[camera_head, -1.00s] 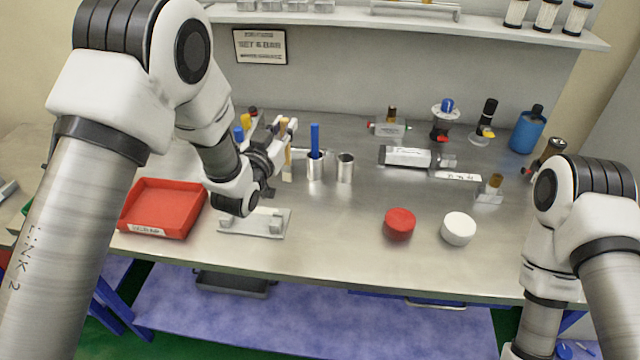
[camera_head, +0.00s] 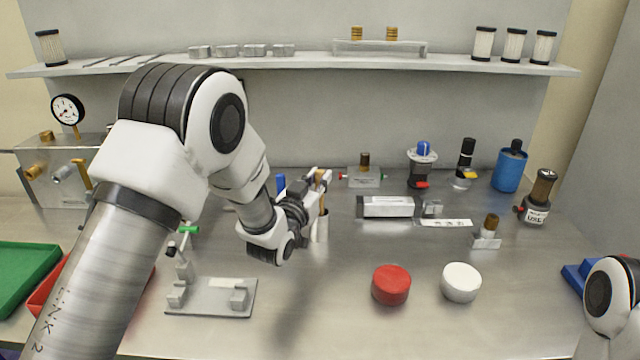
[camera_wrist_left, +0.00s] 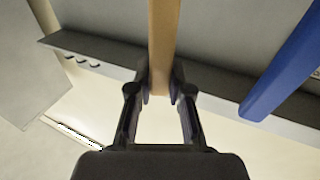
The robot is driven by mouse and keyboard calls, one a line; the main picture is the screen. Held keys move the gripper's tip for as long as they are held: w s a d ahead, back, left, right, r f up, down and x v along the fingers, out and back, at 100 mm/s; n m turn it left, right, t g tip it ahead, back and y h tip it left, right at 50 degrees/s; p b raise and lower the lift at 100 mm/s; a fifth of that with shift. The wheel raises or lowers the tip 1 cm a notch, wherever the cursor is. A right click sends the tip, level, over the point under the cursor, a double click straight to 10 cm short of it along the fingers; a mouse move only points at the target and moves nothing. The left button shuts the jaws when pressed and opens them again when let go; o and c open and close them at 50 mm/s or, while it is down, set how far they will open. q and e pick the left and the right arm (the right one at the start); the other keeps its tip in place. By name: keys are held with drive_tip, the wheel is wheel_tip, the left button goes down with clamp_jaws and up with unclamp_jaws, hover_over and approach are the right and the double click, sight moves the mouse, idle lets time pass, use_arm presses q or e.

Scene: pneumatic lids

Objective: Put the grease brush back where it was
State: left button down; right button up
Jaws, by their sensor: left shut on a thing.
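My left gripper (camera_head: 322,186) is shut on the grease brush, whose tan wooden handle (camera_head: 319,180) stands roughly upright between the fingers. The handle also shows in the left wrist view (camera_wrist_left: 164,40), gripped between both fingertips (camera_wrist_left: 159,97). A pale, metallic cup-like shape (camera_head: 322,230) shows directly below the gripper. I cannot tell whether the brush's lower end is inside it or in front of it. A blue handle (camera_head: 281,184) stands just left of and behind the gripper, and it shows at the right in the wrist view (camera_wrist_left: 285,65). My right gripper is out of view.
A red lid (camera_head: 391,285) and a white lid (camera_head: 460,283) lie at the front middle. A grey fixture (camera_head: 212,298) lies front left, beside a partly hidden red tray (camera_head: 45,288). A silver cylinder (camera_head: 388,206) lies to the right. A shelf (camera_head: 300,62) runs along the back wall.

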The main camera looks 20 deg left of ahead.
use_arm(q)
drive_tip(key=shift+f, duration=0.55)
drive_tip(key=c, duration=1.1)
unclamp_jaws()
drive_tip(key=shift+r, duration=0.35)
drive_tip(key=shift+s+a+f+b, duration=0.2)
drive_tip(key=shift+s+b, duration=0.35)
drive_tip(key=shift+s, duration=1.45)
drive_tip(key=shift+s+a+f+b, duration=0.25)
drive_tip(key=shift+s+b, duration=0.25)
drive_tip(key=shift+s, duration=1.5)
drive_tip(key=shift+s+a+f+b, duration=0.2)
drive_tip(key=shift+s+b, duration=0.35)
drive_tip(key=shift+s, duration=1.45)
